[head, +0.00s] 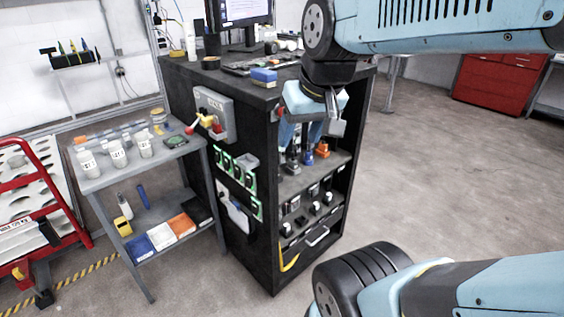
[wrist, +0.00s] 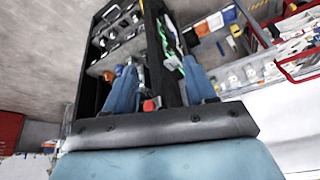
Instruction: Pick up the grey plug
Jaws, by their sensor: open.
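Several plug-like pieces stand on the upper open shelf (head: 318,174) of the black cabinet. One looks dark grey (head: 293,164), with another dark one beside it and an orange one (head: 322,150) at the right. I cannot tell for sure which is the grey plug. My gripper (head: 301,138) is in front of the cabinet opening, its blue fingers pointing down near these pieces and partly hiding them. In the wrist view my gripper (wrist: 164,82) shows its two blue fingers spread apart with nothing between them. The left finger covers part of the shelf there.
The cabinet top (head: 222,77) carries a monitor, a blue block (head: 263,76) and other items. A grey side table (head: 95,180) with bottles stands left. Open floor lies to the right.

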